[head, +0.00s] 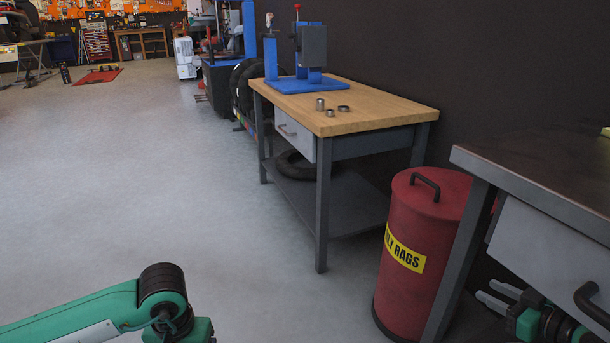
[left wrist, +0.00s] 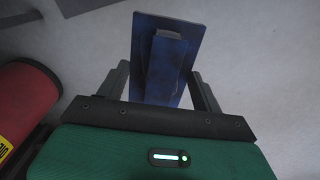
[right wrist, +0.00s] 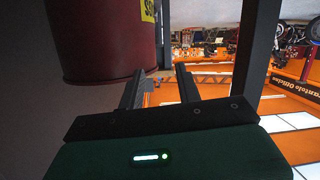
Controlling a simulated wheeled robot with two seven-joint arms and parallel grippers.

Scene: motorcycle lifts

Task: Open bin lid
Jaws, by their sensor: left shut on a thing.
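The red bin (head: 403,285) with a yellow rags label stands on the floor between two benches. Its red lid (head: 440,197) is shut and has a dark bar handle (head: 427,184). The bin also shows at the left of the left wrist view (left wrist: 22,98) and at the top of the right wrist view (right wrist: 105,40). My right gripper (head: 488,299) is open and empty, low beside the bin and under the near bench's drawer. My left gripper (left wrist: 165,82) is shut on a blue plate-like thing (left wrist: 168,50) with a raised block; its fingers are out of the head view.
The dark-topped near bench (head: 555,165), with a white drawer (head: 540,250), overhangs my right arm. A wooden-topped workbench (head: 375,105) behind the bin carries a blue press (head: 305,60) and small metal rings. The grey floor (head: 160,180) at left is clear.

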